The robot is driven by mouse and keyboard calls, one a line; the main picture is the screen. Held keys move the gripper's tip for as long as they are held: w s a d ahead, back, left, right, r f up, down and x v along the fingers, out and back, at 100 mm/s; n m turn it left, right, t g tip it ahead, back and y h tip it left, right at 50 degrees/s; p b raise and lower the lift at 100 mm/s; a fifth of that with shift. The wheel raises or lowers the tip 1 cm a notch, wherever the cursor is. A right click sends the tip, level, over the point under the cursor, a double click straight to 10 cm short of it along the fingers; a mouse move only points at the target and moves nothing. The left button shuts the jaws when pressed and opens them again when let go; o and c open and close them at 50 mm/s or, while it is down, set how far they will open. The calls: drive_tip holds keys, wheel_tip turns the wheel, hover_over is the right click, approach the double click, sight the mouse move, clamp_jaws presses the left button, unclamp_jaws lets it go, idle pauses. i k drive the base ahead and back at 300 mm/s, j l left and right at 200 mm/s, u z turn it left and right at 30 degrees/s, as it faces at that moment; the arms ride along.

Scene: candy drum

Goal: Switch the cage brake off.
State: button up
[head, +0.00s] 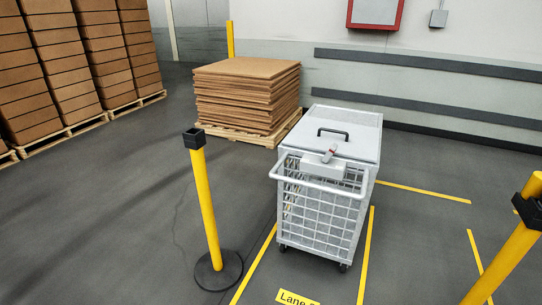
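The cage (318,225) is a white wire-mesh cart with a closed lid (335,117) and a black lid handle (333,132). It stands on small casters between yellow floor lines. A white push bar (318,185) runs across its near side. Behind the bar, a pale box (322,165) carries a small grey lever with a reddish end (329,153), tilted up to the right. It may be the brake control; I cannot read any marking on it. My gripper is out of view.
A yellow post (206,210) on a round black base stands left of the cage. Another yellow post (508,255) stands at the right edge. Stacked cardboard sheets (246,97) lie on a pallet behind left. Grey floor is open in front left. A lane label (297,298) lies in front.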

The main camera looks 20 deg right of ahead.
sight(330, 151)
drive_tip(key=i+l+z, duration=0.15)
drive_tip(key=l, duration=0.2)
drive_tip(key=l+z, duration=0.15)
drive_tip(key=l, duration=0.15)
drive_tip(key=i+l+u, duration=0.25)
drive_tip(key=i+l, duration=0.55)
drive_tip(key=i, duration=0.1)
